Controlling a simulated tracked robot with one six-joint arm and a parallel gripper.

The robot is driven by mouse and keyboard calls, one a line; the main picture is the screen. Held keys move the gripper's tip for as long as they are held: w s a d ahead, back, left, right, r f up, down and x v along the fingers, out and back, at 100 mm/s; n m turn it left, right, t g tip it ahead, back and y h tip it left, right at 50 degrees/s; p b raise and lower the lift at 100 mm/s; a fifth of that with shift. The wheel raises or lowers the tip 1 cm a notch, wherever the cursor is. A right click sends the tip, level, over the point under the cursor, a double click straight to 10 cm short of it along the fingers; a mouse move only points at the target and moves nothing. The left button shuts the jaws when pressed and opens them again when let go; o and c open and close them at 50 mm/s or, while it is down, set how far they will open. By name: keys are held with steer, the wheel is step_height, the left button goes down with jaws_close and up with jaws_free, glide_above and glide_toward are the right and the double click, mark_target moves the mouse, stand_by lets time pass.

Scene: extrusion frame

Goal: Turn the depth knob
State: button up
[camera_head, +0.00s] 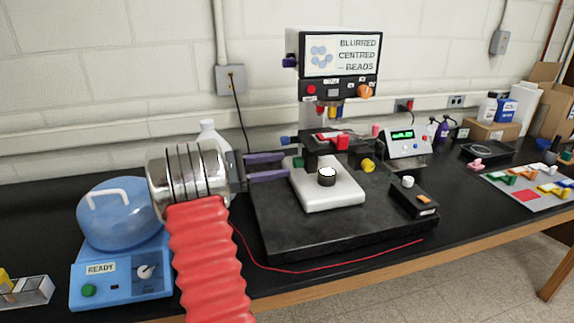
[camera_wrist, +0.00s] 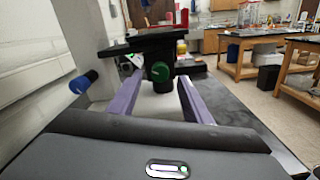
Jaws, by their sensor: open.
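The microscope-like instrument has a screen (camera_head: 341,55) reading "BLURRED CENTRED -- BEADS". No knob label is legible enough for me to pick out the depth knob. My gripper (camera_head: 288,165) is open, its two purple fingers pointing at the left side of the stage (camera_head: 325,147). A green knob (camera_head: 298,161) is by the fingertips; in the wrist view the green knob (camera_wrist: 160,72) appears between them, contact unclear. A blue knob (camera_head: 285,140) is just above; it also shows at left in the wrist view (camera_wrist: 82,83). A yellow knob (camera_head: 368,165) is on the stage's right side.
An orange knob (camera_head: 365,91) is on the instrument's head. A blue centrifuge-like device (camera_head: 122,268) marked READY stands at left. A black control box (camera_head: 413,200) with a white knob is right of the white base (camera_head: 335,195). A red cable (camera_head: 330,269) crosses in front.

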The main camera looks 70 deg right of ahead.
steer(key=v, duration=0.3)
